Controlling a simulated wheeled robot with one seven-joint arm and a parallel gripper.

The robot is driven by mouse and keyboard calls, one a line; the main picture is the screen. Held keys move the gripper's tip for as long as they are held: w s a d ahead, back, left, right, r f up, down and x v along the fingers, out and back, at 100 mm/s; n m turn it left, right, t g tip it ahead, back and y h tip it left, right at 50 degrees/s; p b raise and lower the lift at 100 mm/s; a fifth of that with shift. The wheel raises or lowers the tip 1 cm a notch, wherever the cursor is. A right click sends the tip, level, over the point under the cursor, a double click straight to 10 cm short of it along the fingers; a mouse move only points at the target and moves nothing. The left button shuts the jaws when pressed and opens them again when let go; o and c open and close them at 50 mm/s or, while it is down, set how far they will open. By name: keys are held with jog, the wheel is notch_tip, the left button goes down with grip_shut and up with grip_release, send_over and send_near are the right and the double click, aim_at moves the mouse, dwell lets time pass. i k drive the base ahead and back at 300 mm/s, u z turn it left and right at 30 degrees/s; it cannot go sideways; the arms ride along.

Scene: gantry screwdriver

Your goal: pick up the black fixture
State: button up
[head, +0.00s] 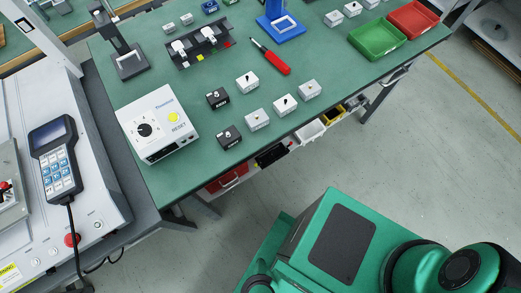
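Several dark things on the green table could be the black fixture, and I cannot tell which it is. A long black rack (200,46) stands near the back, holding two white parts, with small coloured pieces along its front. A black upright stand (128,62) with a flat base is to its left. Two small black blocks with knobs on top sit nearer the middle, one at the back (218,98) and one nearer the front edge (229,137). My gripper is not in view.
A white RESET box (156,124) stands at the table's front left corner. White blocks (258,120) sit right of the black ones. A red-handled screwdriver (271,57), blue stand (281,22), green bin (378,39) and red bin (411,19) are farther back.

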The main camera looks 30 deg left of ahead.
aim_at(272, 155)
jog(key=z, duration=0.05)
jog(key=k, duration=0.85)
jog(key=z, duration=0.05)
